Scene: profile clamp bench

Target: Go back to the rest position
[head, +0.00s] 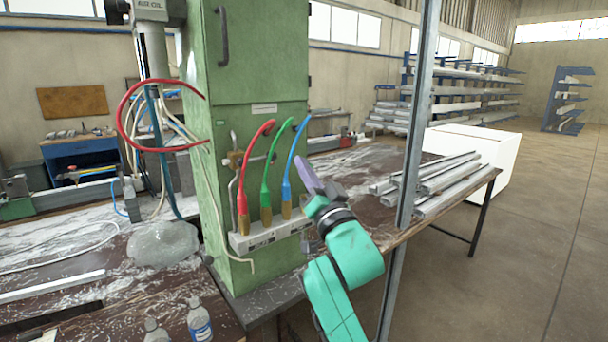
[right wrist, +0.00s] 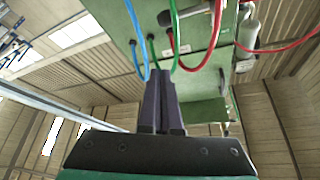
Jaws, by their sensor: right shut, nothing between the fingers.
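My right gripper (head: 308,176) is at the centre of the head view, on a teal arm coming up from the bottom. It is just right of the blue hose (head: 289,170) on the green cabinet (head: 240,110). In the right wrist view its two dark fingers (right wrist: 161,105) are together with nothing between them. The blue hose (right wrist: 135,45) and green hose (right wrist: 178,40) pass close around the fingertips in that view; I cannot tell whether they touch. My left gripper is not in view.
A grey upright post (head: 412,130) stands just right of my right arm. Metal profiles (head: 450,175) lie on the bench behind it. Red (head: 243,190) and green hoses (head: 267,175) rise from a white block (head: 270,235) on the cabinet. Bottles (head: 199,322) stand at the lower left. Open floor lies right.

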